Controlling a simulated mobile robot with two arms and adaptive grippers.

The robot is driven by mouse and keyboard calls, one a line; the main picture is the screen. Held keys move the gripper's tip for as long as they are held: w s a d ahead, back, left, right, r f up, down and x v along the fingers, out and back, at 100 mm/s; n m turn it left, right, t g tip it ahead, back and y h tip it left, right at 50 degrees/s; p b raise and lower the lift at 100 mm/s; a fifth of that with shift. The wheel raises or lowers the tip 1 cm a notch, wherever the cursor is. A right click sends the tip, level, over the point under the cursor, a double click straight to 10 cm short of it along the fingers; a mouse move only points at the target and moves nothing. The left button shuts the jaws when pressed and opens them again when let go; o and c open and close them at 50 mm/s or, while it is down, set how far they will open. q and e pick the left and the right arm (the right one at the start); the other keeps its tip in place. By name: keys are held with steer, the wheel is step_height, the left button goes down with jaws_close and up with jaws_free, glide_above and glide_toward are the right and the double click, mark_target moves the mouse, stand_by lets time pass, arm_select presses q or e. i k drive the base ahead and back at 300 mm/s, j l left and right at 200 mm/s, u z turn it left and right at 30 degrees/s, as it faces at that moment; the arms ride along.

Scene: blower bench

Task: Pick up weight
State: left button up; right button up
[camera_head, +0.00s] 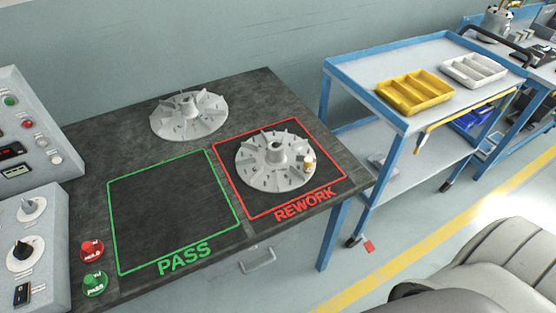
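A small brass-coloured piece (308,161), which looks like the weight, sits at the right rim of a grey bladed impeller (262,165). That impeller lies inside the red REWORK square (225,178) on the dark bench. The piece is too small to show in detail. A second grey impeller (182,127) lies at the back of the bench, outside both marked squares. Neither of my grippers shows in the head view.
The green PASS square (119,246) is empty. A control panel (50,140) stands at the left, with red and green buttons (95,283) on the bench beside it. A blue-framed cart (365,62) at the right holds a yellow tray (380,92) and a white tray (447,66).

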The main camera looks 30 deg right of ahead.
mark_target(308, 161)
steer(key=i+l, duration=0.1)
steer(key=l, duration=0.9)
steer(key=i+l, duration=0.15)
steer(key=l, duration=0.3)
steer(key=j+z, duration=0.15)
steer(key=z, duration=0.65)
